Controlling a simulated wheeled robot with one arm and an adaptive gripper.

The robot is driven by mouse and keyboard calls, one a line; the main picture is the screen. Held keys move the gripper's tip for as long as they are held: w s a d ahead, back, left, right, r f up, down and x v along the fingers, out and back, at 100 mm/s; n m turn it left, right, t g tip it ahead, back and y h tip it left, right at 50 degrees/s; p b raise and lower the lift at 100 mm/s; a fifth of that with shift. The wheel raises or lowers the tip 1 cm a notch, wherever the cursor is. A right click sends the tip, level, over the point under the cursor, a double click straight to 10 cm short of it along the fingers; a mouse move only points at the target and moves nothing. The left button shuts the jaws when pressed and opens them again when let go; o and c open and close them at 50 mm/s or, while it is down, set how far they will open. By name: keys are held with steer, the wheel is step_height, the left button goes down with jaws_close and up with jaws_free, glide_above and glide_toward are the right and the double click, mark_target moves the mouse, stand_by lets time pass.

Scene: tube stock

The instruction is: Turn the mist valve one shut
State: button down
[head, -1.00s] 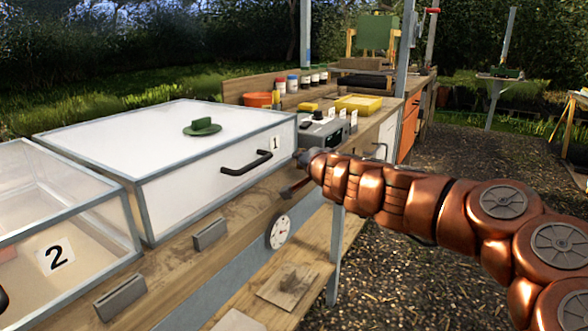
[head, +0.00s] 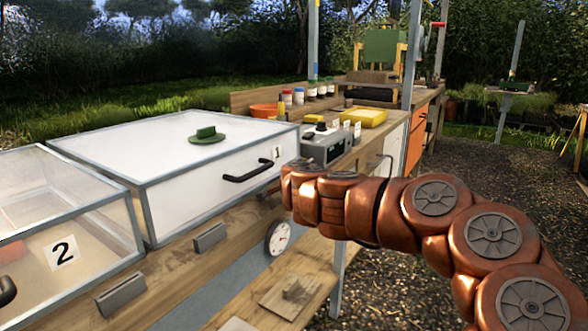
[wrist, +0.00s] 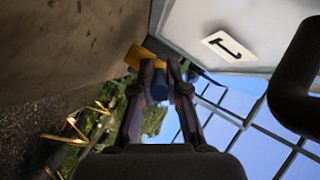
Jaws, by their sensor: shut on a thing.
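My gripper (wrist: 160,78) shows in the wrist view with its two dark fingers shut on a small blue handle (wrist: 158,88). An orange-yellow part (wrist: 137,57) sits right behind it, beside the wooden bench edge. I take these to be mist valve one, near the frame marked 1. How far the handle is turned cannot be told. In the head view my copper-coloured arm hides the valve and the gripper's fingers.
The white cold frame marked 1 (head: 160,165) has a black handle (head: 248,166), which looms close at the right of the wrist view (wrist: 298,80). A grey box (head: 326,146) stands on the bench beyond. A dial (head: 279,238) hangs on the bench front. Frame 2 (head: 62,252) stands at left.

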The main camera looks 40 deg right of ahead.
steer(key=c, duration=1.2)
jaws_free()
steer(key=shift+v, duration=3.75)
